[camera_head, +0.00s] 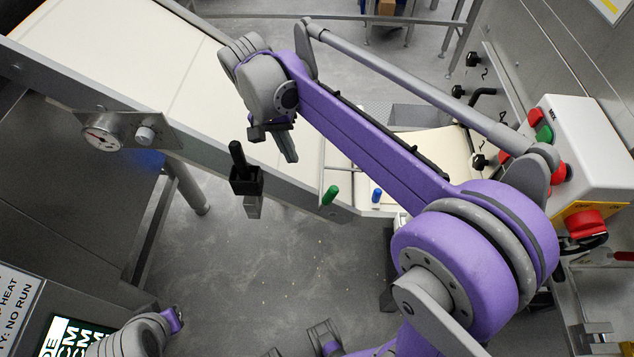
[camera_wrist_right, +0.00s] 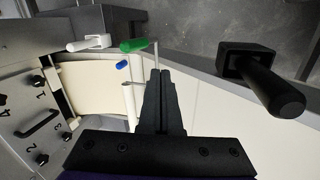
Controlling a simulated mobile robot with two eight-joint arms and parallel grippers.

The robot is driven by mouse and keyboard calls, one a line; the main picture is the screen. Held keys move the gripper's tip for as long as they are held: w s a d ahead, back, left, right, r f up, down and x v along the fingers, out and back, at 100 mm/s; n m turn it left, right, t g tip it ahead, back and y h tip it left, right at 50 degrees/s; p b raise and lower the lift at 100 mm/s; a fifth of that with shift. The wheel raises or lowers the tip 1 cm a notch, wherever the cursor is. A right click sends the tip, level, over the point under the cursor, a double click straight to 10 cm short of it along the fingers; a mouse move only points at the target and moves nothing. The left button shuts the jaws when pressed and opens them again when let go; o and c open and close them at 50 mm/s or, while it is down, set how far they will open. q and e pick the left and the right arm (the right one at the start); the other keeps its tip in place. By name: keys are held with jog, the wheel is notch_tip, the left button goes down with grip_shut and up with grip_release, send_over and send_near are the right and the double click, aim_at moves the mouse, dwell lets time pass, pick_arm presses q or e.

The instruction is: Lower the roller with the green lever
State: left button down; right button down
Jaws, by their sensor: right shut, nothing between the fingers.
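The green lever (camera_head: 330,195) stands at the near edge of the conveyor, beside a thin metal rod. It also shows in the right wrist view (camera_wrist_right: 133,46), beyond and left of the fingertips. My right gripper (camera_head: 291,158) is shut and empty above the cream belt, up and left of the green lever and apart from it. Its closed dark fingers also show in the right wrist view (camera_wrist_right: 160,74). I cannot clearly make out the roller; thin rods run across the belt near the lever. Part of my left arm shows at the bottom left, but its gripper does not.
A blue lever (camera_head: 377,195) sits right of the green one. A white lever (camera_wrist_right: 88,44) lies beyond it. A black handle (camera_head: 240,165) juts from the conveyor's near side. A gauge (camera_head: 103,132) is at left, and a white control box (camera_head: 585,150) with buttons is at right.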

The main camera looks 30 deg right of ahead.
aim_at(332, 185)
jog(key=s+d+f, duration=0.4)
jog(key=f, duration=0.6)
jog(key=shift+s+d, duration=0.2)
jog(key=shift+d, duration=0.05)
jog(key=shift+s+d+t+y, duration=0.4)
jog(key=shift+d+y, duration=0.2)
jog(key=shift+d, duration=0.1)
jog(key=shift+s+d+f+t+y, duration=0.15)
jog(key=shift+s+d+t+y, duration=0.15)
jog(key=shift+s+d+y, duration=0.25)
jog(key=shift+s+d+f+t+y+b, duration=0.2)
jog(key=shift+s+d+f+t+y, duration=0.15)
jog(key=shift+d, duration=0.2)
jog(key=shift+s+d+f+t+y+b, duration=0.2)
jog(key=shift+s+d+y, duration=0.05)
jog(key=shift+d+y, duration=0.3)
jog(key=shift+s+d+f+t+y+b, duration=0.25)
jog(key=shift+s+d+f+y, duration=0.1)
jog(key=shift+d, duration=0.25)
